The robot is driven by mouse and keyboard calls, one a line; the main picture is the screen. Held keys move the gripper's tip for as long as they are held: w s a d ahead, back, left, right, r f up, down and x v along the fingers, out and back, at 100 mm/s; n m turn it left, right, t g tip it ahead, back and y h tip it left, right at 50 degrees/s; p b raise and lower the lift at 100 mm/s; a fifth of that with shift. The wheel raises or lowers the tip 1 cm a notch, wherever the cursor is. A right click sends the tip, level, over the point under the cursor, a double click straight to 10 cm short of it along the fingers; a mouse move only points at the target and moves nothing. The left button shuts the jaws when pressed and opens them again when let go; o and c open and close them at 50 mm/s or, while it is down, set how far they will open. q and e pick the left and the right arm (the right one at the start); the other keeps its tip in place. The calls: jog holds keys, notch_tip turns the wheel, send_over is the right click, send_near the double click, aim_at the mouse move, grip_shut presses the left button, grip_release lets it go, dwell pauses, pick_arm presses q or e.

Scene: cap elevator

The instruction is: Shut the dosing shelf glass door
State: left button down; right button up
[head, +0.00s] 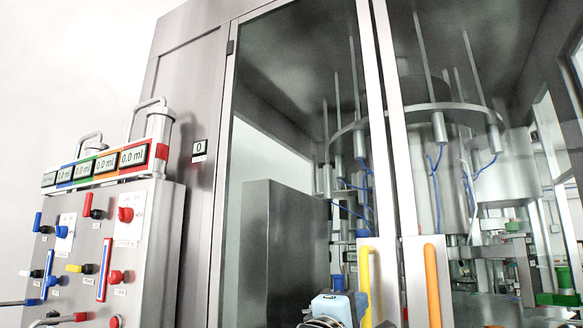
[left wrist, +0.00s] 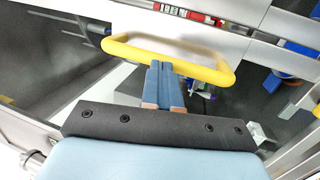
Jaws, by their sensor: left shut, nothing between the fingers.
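The tall metal cabinet has two glass doors side by side in the head view. The left glass door (head: 285,110) carries an upright yellow handle (head: 365,285), and the right glass door (head: 470,60) an orange handle (head: 432,285). The two door frames run close together; I cannot tell whether either door stands slightly ajar. My left gripper (head: 336,308) is low in the head view, just left of the yellow handle. In the left wrist view its fingers (left wrist: 163,68) are shut and empty, their tips overlapping the yellow handle (left wrist: 190,60). Contact is unclear. My right gripper is not in view.
A control panel (head: 150,215) with coloured switches and several "0.0 ml" displays (head: 132,157) stands left of the cabinet. Behind the glass are a round rack (head: 420,107) with rods and blue tubes, and a grey box (head: 285,250).

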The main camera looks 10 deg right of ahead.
pick_arm(q)
jog(key=s+a, duration=0.3)
jog(key=shift+s+b, duration=0.25)
jog(key=shift+b, duration=0.15)
dwell(0.4)
